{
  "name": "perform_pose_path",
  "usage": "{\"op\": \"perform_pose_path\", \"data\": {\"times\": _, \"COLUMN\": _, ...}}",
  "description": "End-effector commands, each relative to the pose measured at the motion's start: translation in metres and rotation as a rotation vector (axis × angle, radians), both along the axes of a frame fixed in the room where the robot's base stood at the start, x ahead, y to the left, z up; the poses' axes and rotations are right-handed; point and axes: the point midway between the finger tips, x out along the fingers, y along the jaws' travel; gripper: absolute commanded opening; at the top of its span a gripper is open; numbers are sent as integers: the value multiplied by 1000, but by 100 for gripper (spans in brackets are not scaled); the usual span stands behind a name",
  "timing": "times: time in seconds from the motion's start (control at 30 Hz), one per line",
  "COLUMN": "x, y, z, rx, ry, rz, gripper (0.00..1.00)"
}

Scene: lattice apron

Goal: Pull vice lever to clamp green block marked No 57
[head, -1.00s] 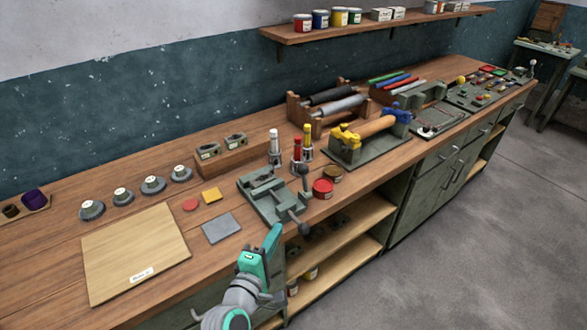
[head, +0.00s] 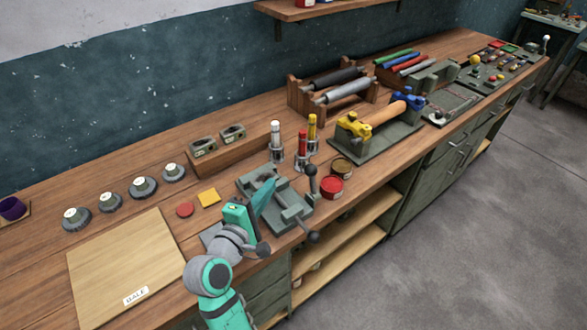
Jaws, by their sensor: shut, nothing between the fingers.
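The grey-green vice (head: 292,207) stands near the front edge of the workbench. An upright dark lever (head: 313,184) with a ball knob rises at its right side. A second dark knob (head: 313,237) sticks out at its front, over the bench edge. My gripper (head: 266,194) is shut and empty, its teal fingers over the left part of the vice, apart from the upright lever in the picture. Whether the fingers touch the vice I cannot tell. My gripper hides part of the vice, and I cannot make out a green block or a No 57 mark.
Red and brown tins (head: 332,188) stand close right of the lever. Upright red and yellow tools (head: 303,145) stand behind it. A wooden board (head: 120,265), a yellow square (head: 209,198) and a red disc (head: 185,209) lie left. The yellow-and-blue clamp fixture (head: 365,140) stands farther right.

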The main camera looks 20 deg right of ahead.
Motion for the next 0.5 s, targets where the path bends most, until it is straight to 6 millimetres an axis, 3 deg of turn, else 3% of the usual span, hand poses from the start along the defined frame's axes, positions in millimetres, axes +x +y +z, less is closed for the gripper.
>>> {"op": "perform_pose_path", "data": {"times": 0.23, "x": 7, "y": -12, "z": 0, "rx": -1, "ry": -1, "rz": -11, "gripper": 0}}
{"op": "perform_pose_path", "data": {"times": 0.5, "x": 41, "y": -36, "z": -5, "rx": -1, "ry": 0, "rz": -3, "gripper": 0}}
